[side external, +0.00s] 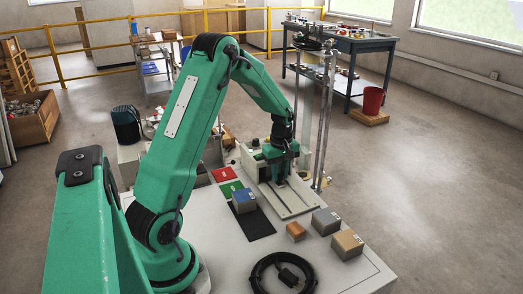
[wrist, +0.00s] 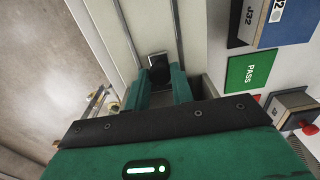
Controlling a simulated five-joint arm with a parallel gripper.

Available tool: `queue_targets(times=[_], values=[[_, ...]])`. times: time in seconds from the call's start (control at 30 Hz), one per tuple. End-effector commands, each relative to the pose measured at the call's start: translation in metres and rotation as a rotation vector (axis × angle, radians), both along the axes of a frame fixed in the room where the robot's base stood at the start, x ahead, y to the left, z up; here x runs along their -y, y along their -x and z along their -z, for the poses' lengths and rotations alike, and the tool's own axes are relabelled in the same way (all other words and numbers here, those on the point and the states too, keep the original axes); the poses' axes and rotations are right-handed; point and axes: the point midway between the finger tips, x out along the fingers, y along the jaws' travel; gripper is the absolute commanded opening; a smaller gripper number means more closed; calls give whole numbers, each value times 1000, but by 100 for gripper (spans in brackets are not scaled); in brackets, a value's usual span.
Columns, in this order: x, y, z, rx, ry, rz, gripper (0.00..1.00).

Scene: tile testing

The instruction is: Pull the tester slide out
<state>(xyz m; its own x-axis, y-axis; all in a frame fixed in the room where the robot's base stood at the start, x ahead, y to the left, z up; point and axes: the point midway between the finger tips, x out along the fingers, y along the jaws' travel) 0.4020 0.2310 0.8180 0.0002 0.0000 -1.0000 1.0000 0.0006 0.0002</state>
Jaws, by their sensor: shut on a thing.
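The tester (side external: 252,160) is a pale housing near the back of the white bench. Its slide (side external: 292,200) is a pale plate with rails running toward the front. My gripper (side external: 279,170) points down over the slide close to the housing. In the wrist view, my gripper's two green fingers (wrist: 160,88) are shut on a dark slide handle (wrist: 158,68), between two metal rails. The fingers hide part of the handle. A blue-topped tile block (side external: 244,200), marked J32 in the wrist view (wrist: 268,22), stands left of the slide.
A green PASS pad (side external: 229,188) and a red pad (side external: 223,174) lie left of the tester. A black mat (side external: 258,226) lies beside the slide. Brown (side external: 296,231), grey (side external: 325,220) and tan (side external: 347,243) blocks and a coiled black cable (side external: 282,272) occupy the front.

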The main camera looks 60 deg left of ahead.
Motion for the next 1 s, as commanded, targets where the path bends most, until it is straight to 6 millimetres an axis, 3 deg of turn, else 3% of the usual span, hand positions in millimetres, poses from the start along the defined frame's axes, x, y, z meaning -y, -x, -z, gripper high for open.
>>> queue_targets(times=[1.0], values=[[36, 0, -1, 1, 0, 1, 7]])
